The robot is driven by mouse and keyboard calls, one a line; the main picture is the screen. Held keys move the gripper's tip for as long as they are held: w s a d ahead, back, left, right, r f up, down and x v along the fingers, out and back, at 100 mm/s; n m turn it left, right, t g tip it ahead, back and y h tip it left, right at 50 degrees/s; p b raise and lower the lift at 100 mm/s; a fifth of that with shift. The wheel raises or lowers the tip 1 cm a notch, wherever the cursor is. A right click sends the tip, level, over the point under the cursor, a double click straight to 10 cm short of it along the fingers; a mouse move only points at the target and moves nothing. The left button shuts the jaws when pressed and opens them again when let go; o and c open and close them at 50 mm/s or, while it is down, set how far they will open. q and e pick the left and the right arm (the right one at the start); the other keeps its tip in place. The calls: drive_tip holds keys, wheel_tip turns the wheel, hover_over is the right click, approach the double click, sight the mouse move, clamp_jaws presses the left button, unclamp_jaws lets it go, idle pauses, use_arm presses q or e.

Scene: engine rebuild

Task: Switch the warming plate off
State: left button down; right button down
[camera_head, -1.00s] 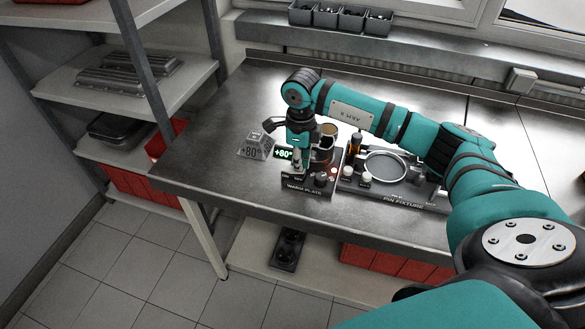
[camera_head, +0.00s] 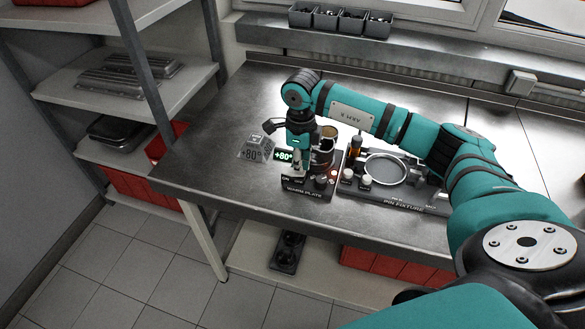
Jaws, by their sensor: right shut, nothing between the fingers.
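The warming plate (camera_head: 312,193) is a dark unit labelled "WARM PLATE" near the table's front edge. A small green display (camera_head: 284,156) beside it reads "+80°". My right gripper (camera_head: 298,172) is shut and empty, pointing down over the plate's front left part, close to its "ON" marking. The gripper hides part of the control there, so I cannot tell the switch's position or whether the fingertips touch it. A round metal part (camera_head: 325,150) stands on the plate behind the gripper. My left gripper is not in view.

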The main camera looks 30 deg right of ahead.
drive_tip(key=shift+r+p, duration=1.4)
drive_tip(key=shift+r, duration=1.45)
